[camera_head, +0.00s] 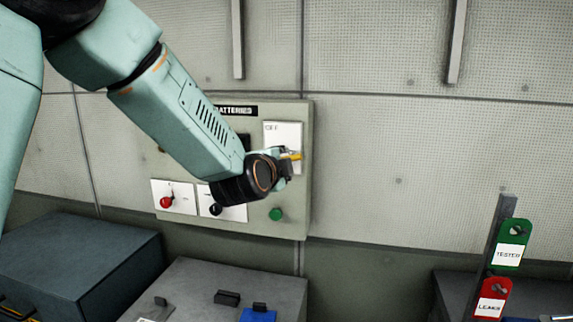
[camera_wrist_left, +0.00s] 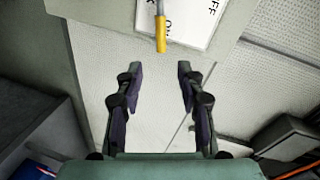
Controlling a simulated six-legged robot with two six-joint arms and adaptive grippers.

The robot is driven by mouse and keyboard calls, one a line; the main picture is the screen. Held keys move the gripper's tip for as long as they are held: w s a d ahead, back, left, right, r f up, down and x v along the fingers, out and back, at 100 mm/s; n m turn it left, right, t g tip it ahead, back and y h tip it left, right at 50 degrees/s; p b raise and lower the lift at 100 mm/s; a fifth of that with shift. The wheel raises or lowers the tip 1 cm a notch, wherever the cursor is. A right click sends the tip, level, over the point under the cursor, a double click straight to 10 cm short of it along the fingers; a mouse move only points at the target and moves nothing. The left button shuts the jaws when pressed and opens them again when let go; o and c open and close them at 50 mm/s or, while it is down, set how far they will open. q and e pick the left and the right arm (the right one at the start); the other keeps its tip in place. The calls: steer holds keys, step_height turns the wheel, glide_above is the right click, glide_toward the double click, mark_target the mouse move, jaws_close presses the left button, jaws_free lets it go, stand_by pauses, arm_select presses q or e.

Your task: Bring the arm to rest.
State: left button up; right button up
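My left arm (camera_head: 185,120) reaches in from the left, angled down to the right, with its gripper (camera_head: 284,165) in front of the batteries panel (camera_head: 240,225). In the wrist view the left gripper (camera_wrist_left: 158,72) is open, with two dark fingers apart and nothing between them. A yellow-tipped lever (camera_head: 292,156) on a white plate (camera_head: 284,133) marked OFF is close by the gripper. In the wrist view the yellow lever tip (camera_wrist_left: 161,38) lies just beyond the fingertips, apart from them. My right gripper is not in view.
The panel also has a red knob (camera_head: 166,202), a black knob (camera_head: 215,209) and a green button (camera_head: 276,214). Grey cabinets (camera_head: 75,262) stand below at the left and middle. Green (camera_head: 513,243) and red (camera_head: 492,299) tags hang on a post at right. Space right of the panel is clear.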

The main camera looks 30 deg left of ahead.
arm_select(q)
steer(key=s+d+f+n+g+h+b, duration=0.1)
steer(key=s+d+f+n+g+b, duration=0.25)
steer(key=f, duration=0.85)
steer(key=s+d+f+n+g+h+b, duration=0.15)
steer(key=s+f+n, duration=0.45)
steer(key=f, duration=0.6)
steer(key=s+d+f+n+g+b, duration=0.25)
steer(key=s+f, duration=0.35)
steer(key=f, duration=0.6)
steer(key=s+d+f+n+g+b, duration=0.1)
steer(key=s+f+g+b, duration=0.7)
steer(key=s+f, duration=1.9)
steer(key=s+b, duration=0.2)
steer(key=shift+s+d+f+b, duration=0.2)
steer(key=shift+s+d+b, duration=0.05)
steer(key=shift+d+b, duration=0.15)
steer(key=shift+h, duration=0.25)
